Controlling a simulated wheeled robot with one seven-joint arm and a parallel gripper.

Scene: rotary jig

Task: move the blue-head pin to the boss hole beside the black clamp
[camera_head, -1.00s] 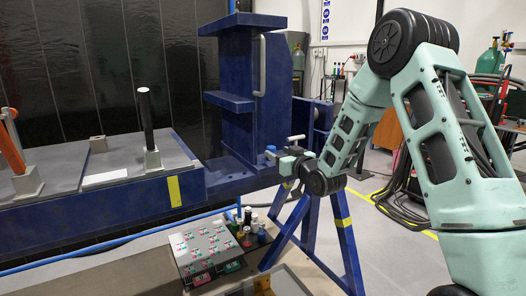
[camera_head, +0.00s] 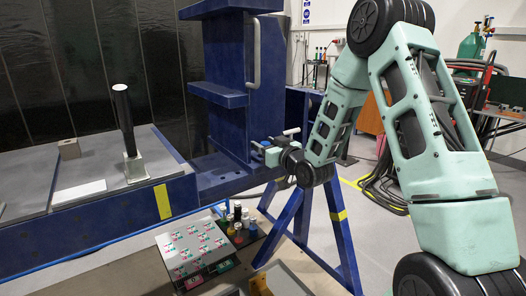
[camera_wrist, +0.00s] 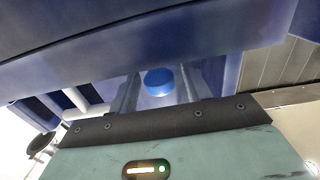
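The blue-head pin shows in the wrist view as a round blue head (camera_wrist: 159,80) between the two fingers of my gripper (camera_wrist: 162,88). Whether the fingers touch it is unclear. In the head view my gripper (camera_head: 262,150) is at the right end of the blue jig, by the foot of its upright column, where the pin is too small to make out. The black clamp (camera_head: 123,110) stands upright on a pale block on the grey plate to the left, well apart from my gripper. No boss hole can be made out beside it.
The blue column (camera_head: 222,60) with its shelves and grey handle stands between my gripper and the clamp. A small brown block (camera_head: 69,149) and a white plate (camera_head: 79,192) lie on the grey top. Several bottles and a card-covered stand (camera_head: 193,247) are below.

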